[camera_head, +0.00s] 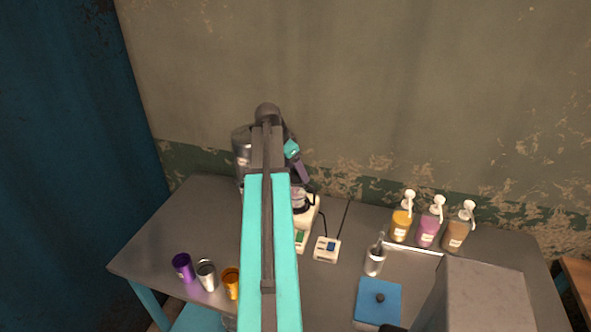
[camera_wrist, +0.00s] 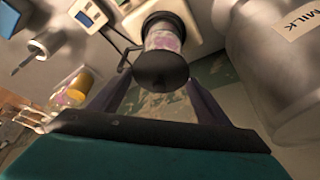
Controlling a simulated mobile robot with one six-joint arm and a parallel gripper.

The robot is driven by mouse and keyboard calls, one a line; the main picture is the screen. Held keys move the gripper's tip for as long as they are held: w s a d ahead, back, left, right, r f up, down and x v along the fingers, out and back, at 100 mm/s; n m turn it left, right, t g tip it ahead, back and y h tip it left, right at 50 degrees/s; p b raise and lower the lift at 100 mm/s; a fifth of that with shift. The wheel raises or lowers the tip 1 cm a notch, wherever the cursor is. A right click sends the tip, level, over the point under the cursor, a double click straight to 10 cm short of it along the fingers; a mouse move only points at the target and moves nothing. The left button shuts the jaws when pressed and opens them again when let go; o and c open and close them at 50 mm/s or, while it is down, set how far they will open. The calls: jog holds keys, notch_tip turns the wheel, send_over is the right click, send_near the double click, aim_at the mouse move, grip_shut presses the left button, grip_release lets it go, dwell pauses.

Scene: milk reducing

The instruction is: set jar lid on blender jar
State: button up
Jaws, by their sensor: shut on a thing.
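The jar lid (camera_wrist: 161,70) is a dark round disc between my fingertips in the wrist view. My gripper (camera_wrist: 162,84) is shut on it. The blender jar (camera_wrist: 164,38) is clear with pinkish contents and stands on its pale blender base (camera_wrist: 199,20). The lid overlaps the near end of the jar in the wrist view, and I cannot tell whether they touch. In the head view my gripper (camera_head: 302,176) is above the blender jar (camera_head: 298,198), and my arm partly hides this area.
A metal can labelled MILK (camera_wrist: 285,75) stands close beside the blender. A small control box (camera_head: 327,249) is to the right. Pump bottles (camera_head: 428,232), a metal cup (camera_head: 375,262) and a blue board (camera_head: 378,301) are farther right. Cups (camera_head: 183,267) stand front left.

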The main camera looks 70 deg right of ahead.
dwell(0.4)
jog(key=o, duration=1.3)
jog(key=shift+w, duration=0.1)
jog(key=shift+r, duration=0.1)
jog(key=shift+r+p, duration=0.75)
jog(key=shift+r, duration=2.1)
